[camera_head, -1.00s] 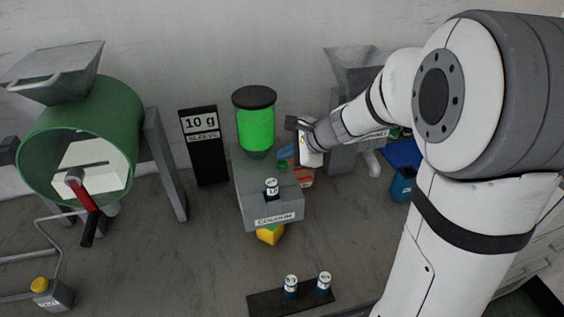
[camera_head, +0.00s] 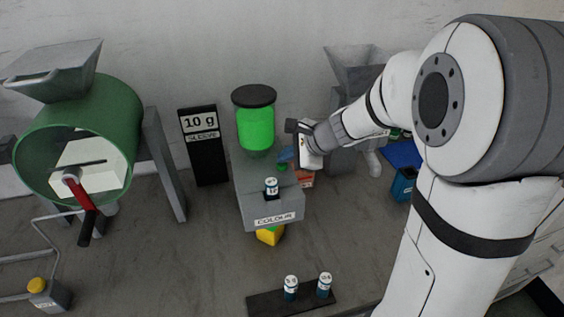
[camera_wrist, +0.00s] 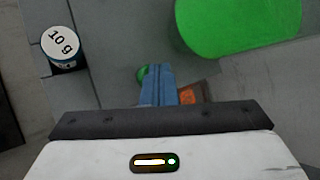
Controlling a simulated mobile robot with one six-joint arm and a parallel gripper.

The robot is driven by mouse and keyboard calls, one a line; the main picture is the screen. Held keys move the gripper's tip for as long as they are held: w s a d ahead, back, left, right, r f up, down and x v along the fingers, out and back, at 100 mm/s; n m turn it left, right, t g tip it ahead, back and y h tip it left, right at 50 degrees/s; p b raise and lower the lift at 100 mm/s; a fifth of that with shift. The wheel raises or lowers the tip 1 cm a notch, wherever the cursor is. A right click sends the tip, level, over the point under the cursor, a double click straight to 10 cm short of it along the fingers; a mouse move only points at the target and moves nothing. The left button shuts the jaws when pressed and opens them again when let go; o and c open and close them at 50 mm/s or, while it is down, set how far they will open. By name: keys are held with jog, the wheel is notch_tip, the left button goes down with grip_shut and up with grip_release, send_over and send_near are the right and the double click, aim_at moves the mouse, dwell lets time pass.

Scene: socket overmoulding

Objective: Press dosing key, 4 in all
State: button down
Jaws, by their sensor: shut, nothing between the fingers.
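The dosing key is a small green button on top of the grey dispenser marked COLOUR (camera_head: 272,213). The key shows in the head view (camera_head: 281,168) just below my fingertips, and in the wrist view (camera_wrist: 142,73) at their left side, partly hidden by them. My gripper (camera_head: 286,154) has blue fingers, shut and empty. The fingertips also show in the wrist view (camera_wrist: 157,72), close beside or over the key. I cannot tell whether they touch it. A clear canister of bright green material (camera_head: 255,128) with a black lid stands on the dispenser.
A small labelled cup (camera_head: 271,187) sits on the dispenser, reading 10 g in the wrist view (camera_wrist: 61,45). A black sign (camera_head: 203,145) reads 10 g SLEEVE. Two similar cups stand on a dark strip (camera_head: 262,304). A green drum (camera_head: 122,115) is left; a grey hopper (camera_head: 352,70) stands behind my arm.

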aim_at(286, 165)
dwell(0.4)
jog(key=shift+r+p, duration=0.8)
jog(key=shift+r, duration=0.15)
notch_tip(286, 165, up, 5)
jog(key=p, duration=0.4)
dwell(2.2)
